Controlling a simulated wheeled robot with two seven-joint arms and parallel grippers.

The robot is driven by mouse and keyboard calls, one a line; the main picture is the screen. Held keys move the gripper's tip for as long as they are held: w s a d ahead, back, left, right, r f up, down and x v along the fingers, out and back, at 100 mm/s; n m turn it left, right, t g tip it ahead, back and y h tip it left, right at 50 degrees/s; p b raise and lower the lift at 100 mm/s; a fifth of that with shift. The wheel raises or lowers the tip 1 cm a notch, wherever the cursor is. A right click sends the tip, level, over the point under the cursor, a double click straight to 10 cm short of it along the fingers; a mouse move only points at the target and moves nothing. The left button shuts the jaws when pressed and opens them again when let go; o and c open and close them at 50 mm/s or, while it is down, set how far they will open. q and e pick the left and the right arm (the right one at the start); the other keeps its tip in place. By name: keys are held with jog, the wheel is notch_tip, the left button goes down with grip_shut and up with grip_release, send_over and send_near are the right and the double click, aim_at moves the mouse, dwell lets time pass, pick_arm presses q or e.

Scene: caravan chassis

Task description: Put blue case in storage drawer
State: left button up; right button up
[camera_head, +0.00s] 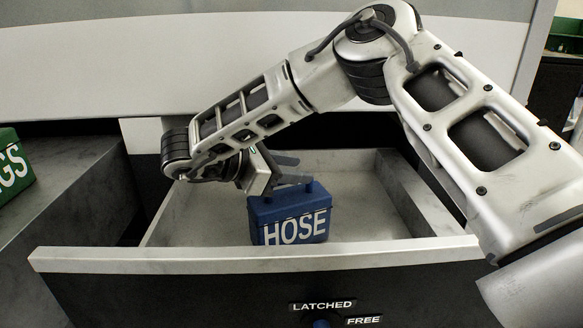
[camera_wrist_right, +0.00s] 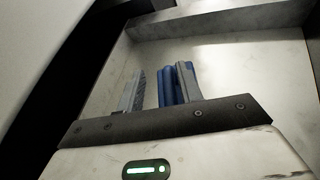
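The blue case (camera_head: 291,213), marked HOSE, sits upright inside the open storage drawer (camera_head: 250,262). My right gripper (camera_head: 292,170) reaches down into the drawer at the top of the case. Its two fingers stand apart. In the right wrist view, a blue part of the case (camera_wrist_right: 168,86) shows between the fingers, close to the right finger, with a gap to the left finger. Whether it touches the right finger is hard to tell. The top of the case is partly hidden by the gripper. My left gripper is not in view.
A green case (camera_head: 14,168) with white letters stands on a grey surface (camera_head: 75,185) at the left. The drawer front carries LATCHED and FREE labels (camera_head: 322,305). The drawer floor has free room on both sides of the blue case.

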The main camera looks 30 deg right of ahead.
jog(key=shift+r, duration=0.2)
jog(key=shift+r+p, duration=0.45)
jog(key=shift+p, duration=0.2)
jog(key=b+v, duration=0.1)
jog(key=v, duration=1.1)
